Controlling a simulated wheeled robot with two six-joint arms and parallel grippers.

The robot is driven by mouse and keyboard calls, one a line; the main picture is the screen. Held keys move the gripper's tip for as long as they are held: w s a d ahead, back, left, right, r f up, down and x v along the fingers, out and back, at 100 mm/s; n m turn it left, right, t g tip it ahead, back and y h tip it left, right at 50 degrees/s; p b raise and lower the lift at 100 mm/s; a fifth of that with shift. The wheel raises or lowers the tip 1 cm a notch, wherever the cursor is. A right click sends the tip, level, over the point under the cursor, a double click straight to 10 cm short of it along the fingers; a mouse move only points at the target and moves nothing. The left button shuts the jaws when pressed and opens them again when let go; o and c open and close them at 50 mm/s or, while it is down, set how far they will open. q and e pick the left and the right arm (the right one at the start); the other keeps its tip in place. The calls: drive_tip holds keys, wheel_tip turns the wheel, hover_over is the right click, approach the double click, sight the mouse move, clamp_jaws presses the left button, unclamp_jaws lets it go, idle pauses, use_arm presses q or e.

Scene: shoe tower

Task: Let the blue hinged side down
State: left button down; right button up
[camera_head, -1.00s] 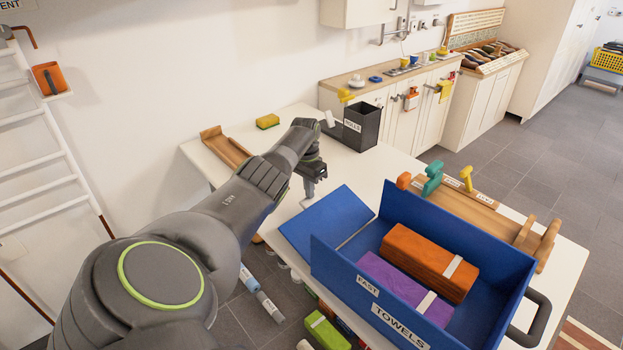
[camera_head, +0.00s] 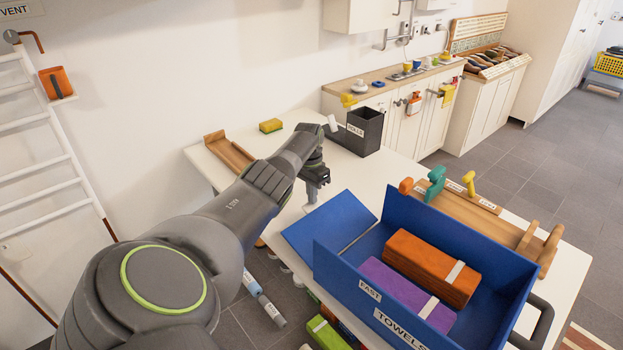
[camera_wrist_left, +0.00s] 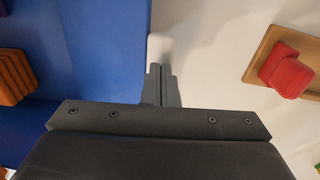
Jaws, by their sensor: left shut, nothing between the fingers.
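The blue hinged side (camera_head: 328,222) of the blue towel box (camera_head: 460,240) is swung outward at the box's left end and lies low, close to flat. I cannot tell whether it touches the table. In the left wrist view the blue panel (camera_wrist_left: 108,50) fills the area left of the fingers. My left gripper (camera_head: 312,200) is just beyond the panel's far left edge, over the white table. Its fingers (camera_wrist_left: 160,72) are shut and empty, beside the panel's edge. My right gripper is not in view.
The box holds an orange bundle (camera_head: 430,266) and a purple bundle (camera_head: 408,292). A black bin (camera_head: 364,130), a yellow sponge (camera_head: 271,125) and a wooden tray (camera_head: 229,152) stand farther back. A wooden rack (camera_head: 480,215) with coloured handles is behind the box.

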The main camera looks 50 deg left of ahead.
use_arm(q)
drive_tip(key=r+p, duration=0.3)
drive_tip(key=shift+d+r, duration=0.15)
drive_tip(key=shift+d, duration=0.25)
drive_tip(key=a+r+b, duration=0.2)
drive_tip(key=a+r, duration=0.1)
drive_tip(key=r, duration=0.6)
drive_tip(key=shift+a+b, duration=0.3)
drive_tip(key=shift+a, duration=0.05)
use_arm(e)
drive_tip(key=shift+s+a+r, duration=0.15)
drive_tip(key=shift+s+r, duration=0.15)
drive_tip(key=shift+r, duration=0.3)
